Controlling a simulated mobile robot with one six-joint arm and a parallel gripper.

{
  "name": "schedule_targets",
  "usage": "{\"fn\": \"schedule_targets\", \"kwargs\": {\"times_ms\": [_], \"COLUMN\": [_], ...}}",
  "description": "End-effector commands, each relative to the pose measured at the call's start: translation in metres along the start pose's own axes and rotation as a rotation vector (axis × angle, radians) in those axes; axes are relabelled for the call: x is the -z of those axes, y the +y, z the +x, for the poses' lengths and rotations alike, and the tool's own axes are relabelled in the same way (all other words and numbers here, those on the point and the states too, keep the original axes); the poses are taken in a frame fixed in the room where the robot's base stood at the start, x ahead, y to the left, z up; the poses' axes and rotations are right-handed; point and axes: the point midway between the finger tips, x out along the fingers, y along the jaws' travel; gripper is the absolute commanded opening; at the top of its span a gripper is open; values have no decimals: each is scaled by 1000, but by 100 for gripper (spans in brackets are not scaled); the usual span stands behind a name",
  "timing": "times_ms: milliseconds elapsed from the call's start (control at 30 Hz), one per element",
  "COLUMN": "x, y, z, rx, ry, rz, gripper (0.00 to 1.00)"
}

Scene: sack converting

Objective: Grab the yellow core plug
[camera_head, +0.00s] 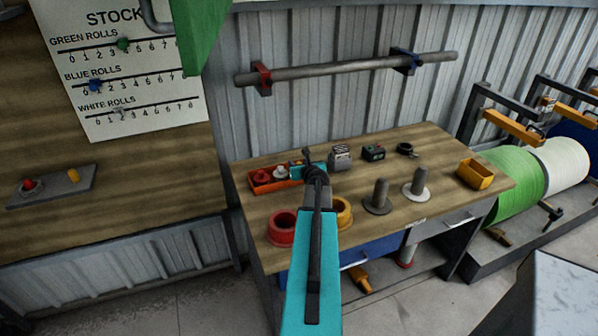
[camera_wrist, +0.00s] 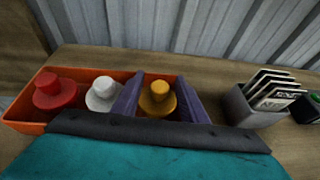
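The yellow core plug (camera_wrist: 158,97) stands at the right end of an orange tray (camera_wrist: 22,122) in the wrist view, a round knob on a wider flange. The two purple fingers of my gripper (camera_wrist: 158,92) stand on either side of it, spread about as wide as its flange. I see no clear grip, and whether they touch it cannot be told. A white plug (camera_wrist: 102,95) and a red plug (camera_wrist: 55,92) stand to the left in the same tray. In the head view my gripper (camera_head: 300,168) is over the tray (camera_head: 268,187), and the yellow plug is hidden.
A card holder (camera_wrist: 252,108) stands right of the tray. On the workbench (camera_head: 445,150) are a red ring (camera_head: 281,228), a yellow ring (camera_head: 344,212), two upright spindles (camera_head: 379,195) and a yellow bin (camera_head: 474,174). A bar (camera_head: 340,68) runs along the wall behind.

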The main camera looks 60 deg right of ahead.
Motion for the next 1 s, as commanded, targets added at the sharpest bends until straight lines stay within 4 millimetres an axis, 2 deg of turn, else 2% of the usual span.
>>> {"fn": "schedule_targets", "kwargs": {"times_ms": [33,200,633,767,1000], "x": [0,0,-6,-14,-43], "y": [0,0,0,0,0], "z": [0,0,-2,-6,-18], "rx": [0,0,0,0,0], "ry": [0,0,-1,-1,-2], "rz": [0,0,-1,-2,-2], "gripper": [29,1,0,0,0]}}
